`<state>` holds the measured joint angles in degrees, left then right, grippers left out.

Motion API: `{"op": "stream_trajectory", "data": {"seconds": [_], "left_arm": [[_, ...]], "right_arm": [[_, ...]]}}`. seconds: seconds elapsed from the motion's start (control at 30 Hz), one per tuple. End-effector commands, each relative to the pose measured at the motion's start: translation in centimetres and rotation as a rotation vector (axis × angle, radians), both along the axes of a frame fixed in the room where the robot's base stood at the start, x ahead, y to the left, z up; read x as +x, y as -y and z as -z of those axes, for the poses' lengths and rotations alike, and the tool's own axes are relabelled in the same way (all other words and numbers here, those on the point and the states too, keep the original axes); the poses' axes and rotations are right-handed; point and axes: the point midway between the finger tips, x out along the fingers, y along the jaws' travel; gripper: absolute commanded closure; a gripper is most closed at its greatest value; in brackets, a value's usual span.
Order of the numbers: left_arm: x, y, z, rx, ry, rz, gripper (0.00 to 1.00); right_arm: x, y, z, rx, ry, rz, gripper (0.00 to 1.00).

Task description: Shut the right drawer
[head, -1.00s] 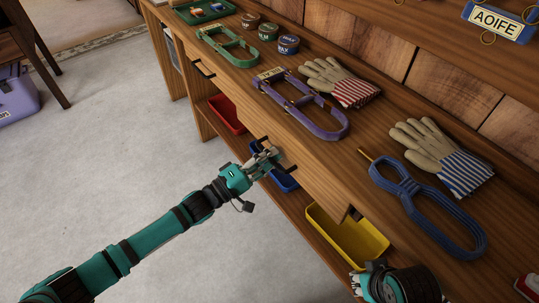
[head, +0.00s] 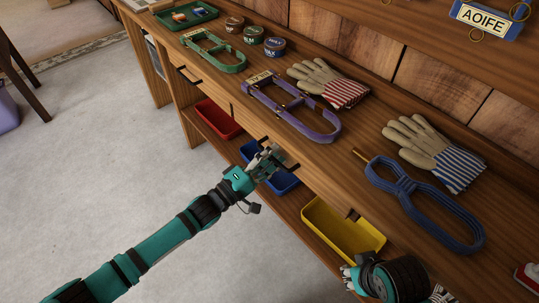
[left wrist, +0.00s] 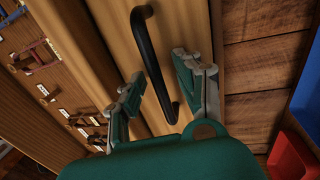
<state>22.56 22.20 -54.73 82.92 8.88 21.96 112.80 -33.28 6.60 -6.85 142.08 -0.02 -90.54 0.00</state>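The right drawer (head: 312,180) is in the front of the wooden bench, below the purple halter. Its front looks close to the bench face; I cannot tell if a small gap remains. Its black bar handle (left wrist: 153,60) shows large in the left wrist view. My left gripper (head: 268,158) is at the drawer front in the head view. In the left wrist view the left gripper (left wrist: 165,88) has its fingers apart, one on each side of the handle, not clamped on it. My right gripper (head: 352,277) is at the bottom right, below the bench edge; its fingers are barely visible.
Red (head: 218,118), blue (head: 284,182) and yellow (head: 342,232) bins stand on the shelf under the drawers. Grey floor at left is open.

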Motion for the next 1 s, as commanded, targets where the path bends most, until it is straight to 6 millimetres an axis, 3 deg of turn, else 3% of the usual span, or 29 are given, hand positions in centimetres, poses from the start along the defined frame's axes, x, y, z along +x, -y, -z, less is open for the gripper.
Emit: {"op": "stream_trajectory", "data": {"seconds": [0.27, 0.7, 1.0], "left_arm": [[-0.4, -0.7, 0.2, 0.001, -0.001, -0.001, 0.66], [-5.4, -7.6, 1.9, 0.002, -0.003, -0.001, 0.66], [-6.9, -9.6, 2.3, 0.000, -0.002, -0.001, 0.66]], "right_arm": [[0.1, 0.2, 0.0, -0.006, 0.003, -0.004, 1.00], [0.0, 0.1, 0.0, -0.004, 0.002, -0.003, 1.00], [0.0, 0.1, 0.0, -0.003, 0.001, -0.003, 1.00]]}}
